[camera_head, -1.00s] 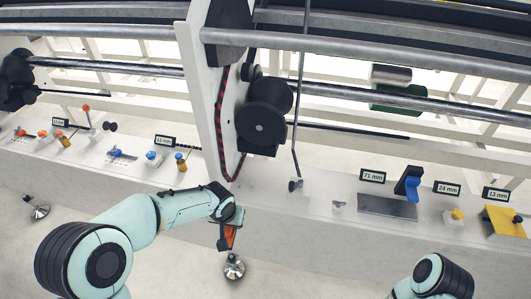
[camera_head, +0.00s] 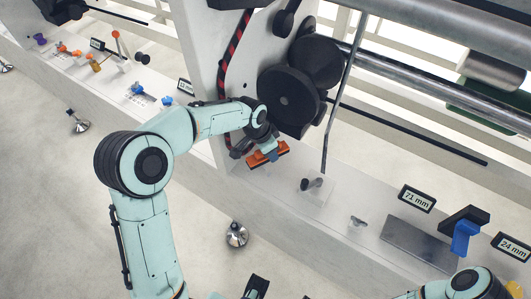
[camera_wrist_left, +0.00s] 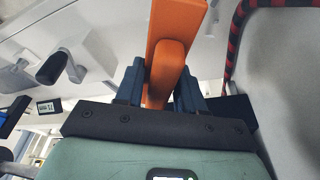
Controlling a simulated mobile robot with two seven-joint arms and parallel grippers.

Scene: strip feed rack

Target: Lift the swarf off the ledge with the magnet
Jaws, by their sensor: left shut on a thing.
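My left gripper (camera_head: 266,150) is shut on an orange block with a dark underside, which I take to be the magnet (camera_head: 280,151). It is over the white ledge (camera_head: 335,238), in front of the black rollers. In the left wrist view the magnet's orange body (camera_wrist_left: 178,50) and grip stand between the blue fingers (camera_wrist_left: 160,85). I cannot tell whether it touches the ledge. I cannot make out the swarf; the magnet and gripper may hide it. A dark part (camera_head: 257,288) at the bottom edge looks like my right gripper; its fingers are unclear.
Close to the magnet are the black rollers (camera_head: 288,100), a red-and-black cord (camera_head: 233,55) and a thin upright rod (camera_head: 342,95). A black knob (camera_head: 312,184), a small metal fitting (camera_head: 357,222) and a grey plate (camera_head: 415,243) sit along the ledge to the right.

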